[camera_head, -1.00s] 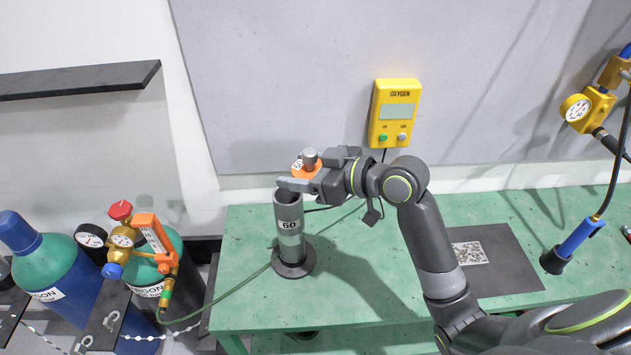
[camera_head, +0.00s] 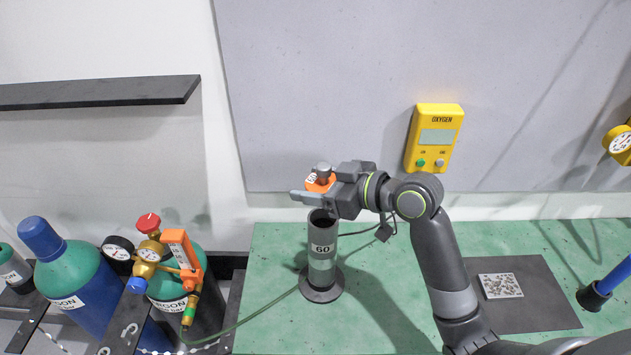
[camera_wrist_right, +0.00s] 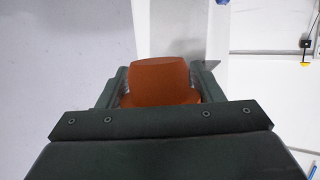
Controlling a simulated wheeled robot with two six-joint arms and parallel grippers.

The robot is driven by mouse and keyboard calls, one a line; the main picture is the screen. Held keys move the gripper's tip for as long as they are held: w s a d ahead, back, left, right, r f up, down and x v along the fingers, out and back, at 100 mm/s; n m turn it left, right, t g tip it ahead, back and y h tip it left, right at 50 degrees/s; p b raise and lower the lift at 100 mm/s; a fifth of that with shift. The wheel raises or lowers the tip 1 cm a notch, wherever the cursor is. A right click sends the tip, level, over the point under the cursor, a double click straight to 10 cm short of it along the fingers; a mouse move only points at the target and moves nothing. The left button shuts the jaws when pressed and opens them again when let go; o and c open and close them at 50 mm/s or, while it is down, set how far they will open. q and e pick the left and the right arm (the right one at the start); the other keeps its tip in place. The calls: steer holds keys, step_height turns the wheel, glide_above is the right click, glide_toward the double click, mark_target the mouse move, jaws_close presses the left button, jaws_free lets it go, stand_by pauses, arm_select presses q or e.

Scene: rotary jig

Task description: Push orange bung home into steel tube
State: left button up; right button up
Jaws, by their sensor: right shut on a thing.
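The orange bung (camera_head: 316,185) with a grey knob on top is held in my right gripper (camera_head: 312,195). In the right wrist view the bung (camera_wrist_right: 160,80) sits between the two fingers (camera_wrist_right: 160,88). The steel tube (camera_head: 322,258), marked 60, stands upright on a round dark base on the green table. Its dark open mouth shows just below the gripper. The bung is apart from the tube, above its mouth in the picture; the exact alignment is hard to tell. The bung's lower part is hidden by the gripper. My left gripper is not in view.
A yellow oxygen box (camera_head: 434,138) hangs on the back wall. A dark mat (camera_head: 525,315) lies on the green table (camera_head: 275,262) at right. Gas cylinders with a regulator (camera_head: 150,254) stand at left. A thin green hose runs toward the tube's base.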

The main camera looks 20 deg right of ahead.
mark_target(311, 212)
steer(key=shift+f+b, duration=0.3)
steer(key=shift+f, duration=0.35)
steer(key=shift+d+f+b, duration=0.1)
steer(key=shift+f+b, duration=0.6)
steer(key=shift+f, duration=0.15)
steer(key=shift+f+b, duration=0.55)
steer(key=shift+f, duration=0.15)
steer(key=shift+f+b, duration=1.25)
steer(key=shift+f, duration=0.45)
steer(key=o, duration=1.1)
